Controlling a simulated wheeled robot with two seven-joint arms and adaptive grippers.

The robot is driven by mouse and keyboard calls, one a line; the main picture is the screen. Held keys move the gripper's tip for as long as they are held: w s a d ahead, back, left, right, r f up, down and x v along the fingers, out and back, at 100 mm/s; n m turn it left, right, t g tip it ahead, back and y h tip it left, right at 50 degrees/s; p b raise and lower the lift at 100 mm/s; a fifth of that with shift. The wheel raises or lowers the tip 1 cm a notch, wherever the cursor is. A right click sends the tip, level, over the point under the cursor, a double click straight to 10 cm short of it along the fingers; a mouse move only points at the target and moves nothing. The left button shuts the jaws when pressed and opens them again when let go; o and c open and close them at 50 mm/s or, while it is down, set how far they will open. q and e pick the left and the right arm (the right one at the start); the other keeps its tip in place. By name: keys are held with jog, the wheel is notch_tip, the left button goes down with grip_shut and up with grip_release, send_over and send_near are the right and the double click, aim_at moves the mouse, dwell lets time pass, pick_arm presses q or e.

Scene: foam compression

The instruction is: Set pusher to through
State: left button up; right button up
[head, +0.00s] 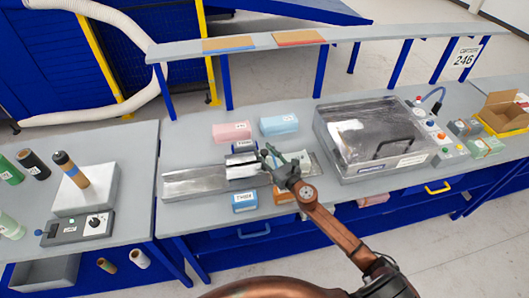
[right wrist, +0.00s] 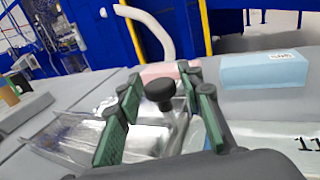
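The pusher shows as a black round knob (right wrist: 159,90) on a stem in the right wrist view, above a shiny metal trough. In the head view the metal trough (head: 205,183) lies on the middle table, with a bright metal block (head: 242,166) at its right end. My right gripper (head: 270,156) is over that right end and hides part of it. In the right wrist view its green fingers (right wrist: 164,88) are apart, one on each side of the knob, with visible gaps. The pusher's exact setting cannot be read. My left gripper is not in view.
Pink (head: 232,131) and light blue (head: 279,124) blocks lie behind the trough. A blue block (head: 245,201) and an orange block (head: 281,196) lie in front. A large clear-lidded box (head: 372,140) stands to the right. A raised shelf (head: 340,34) runs along the back.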

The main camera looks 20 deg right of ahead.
jog(key=shift+o, duration=0.7)
jog(key=s+d, duration=0.2)
jog(key=s, duration=1)
